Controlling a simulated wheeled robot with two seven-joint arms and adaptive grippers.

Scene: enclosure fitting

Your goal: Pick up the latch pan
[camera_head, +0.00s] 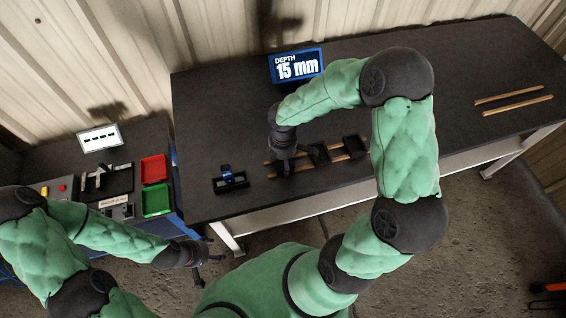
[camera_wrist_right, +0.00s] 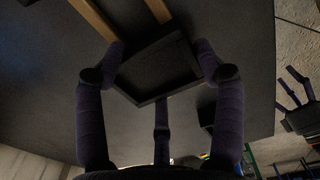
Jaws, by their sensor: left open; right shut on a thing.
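My right gripper (camera_head: 284,168) is at the left end of two wooden strips on the dark table. In the right wrist view its fingers (camera_wrist_right: 160,78) are shut on the sides of a black square pan (camera_wrist_right: 156,66). The head view mostly hides this pan behind the gripper. Two other dark pans (camera_head: 318,153) (camera_head: 354,146) sit on the strips to the right. No mark shows which one is the latch pan. My left gripper (camera_head: 203,268) is open and empty, low in front of the tables; it also shows in the wrist view (camera_wrist_right: 300,98).
A black tray with a blue piece (camera_head: 228,174) stands left of the right gripper. A display (camera_head: 297,66) reading "15 mm" stands behind. Two bare wooden strips (camera_head: 515,99) lie far right. Red (camera_head: 154,169) and green (camera_head: 157,200) bins stand on the left bench.

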